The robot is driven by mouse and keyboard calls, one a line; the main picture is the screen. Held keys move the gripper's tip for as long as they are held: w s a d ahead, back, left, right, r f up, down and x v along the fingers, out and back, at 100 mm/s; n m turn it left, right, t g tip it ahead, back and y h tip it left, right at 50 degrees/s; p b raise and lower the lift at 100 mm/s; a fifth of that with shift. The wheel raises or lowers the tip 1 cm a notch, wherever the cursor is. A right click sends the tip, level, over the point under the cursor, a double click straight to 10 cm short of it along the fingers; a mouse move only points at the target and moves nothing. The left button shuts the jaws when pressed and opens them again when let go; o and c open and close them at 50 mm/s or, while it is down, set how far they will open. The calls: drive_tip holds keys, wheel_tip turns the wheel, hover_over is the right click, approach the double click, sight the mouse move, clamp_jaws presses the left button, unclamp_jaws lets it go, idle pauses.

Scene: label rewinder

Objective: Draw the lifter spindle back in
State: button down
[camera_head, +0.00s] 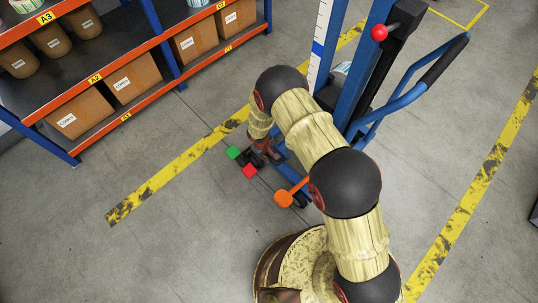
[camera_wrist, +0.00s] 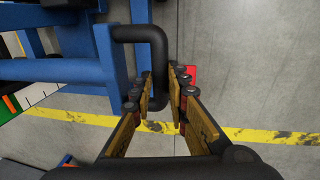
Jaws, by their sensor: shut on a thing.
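The blue lifter (camera_head: 352,75) stands upright at the top centre of the head view, partly hidden behind my arm. In the wrist view its blue frame (camera_wrist: 75,70) fills the upper left. A black bent bar (camera_wrist: 153,45) comes out of the frame, turns a corner and runs down between my fingers. My gripper (camera_wrist: 163,75) is shut on this bar. In the head view my gripper (camera_head: 263,148) is low by the lifter's base, small and partly hidden by my wrist. I cannot tell which part is the spindle itself.
A green block (camera_head: 233,152) and a red block (camera_head: 249,170) show beside my gripper. An orange knob (camera_head: 284,198) is close to my arm. The lifter has a red-knobbed lever (camera_head: 379,33) and a blue push handle (camera_head: 400,95). Shelves with boxes (camera_head: 130,78) stand left; floor between is clear.

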drive_tip(key=shift+s+a+f, duration=0.1)
drive_tip(key=shift+s, duration=0.15)
drive_tip(key=c, duration=2)
unclamp_jaws()
drive_tip(key=shift+a, duration=0.1)
drive_tip(key=shift+r, duration=0.2)
wheel_tip(320, 180, up, 12)
drive_tip(key=s+a, duration=0.1)
drive_tip(key=shift+s+a+f, duration=0.2)
drive_tip(key=shift+a, duration=0.05)
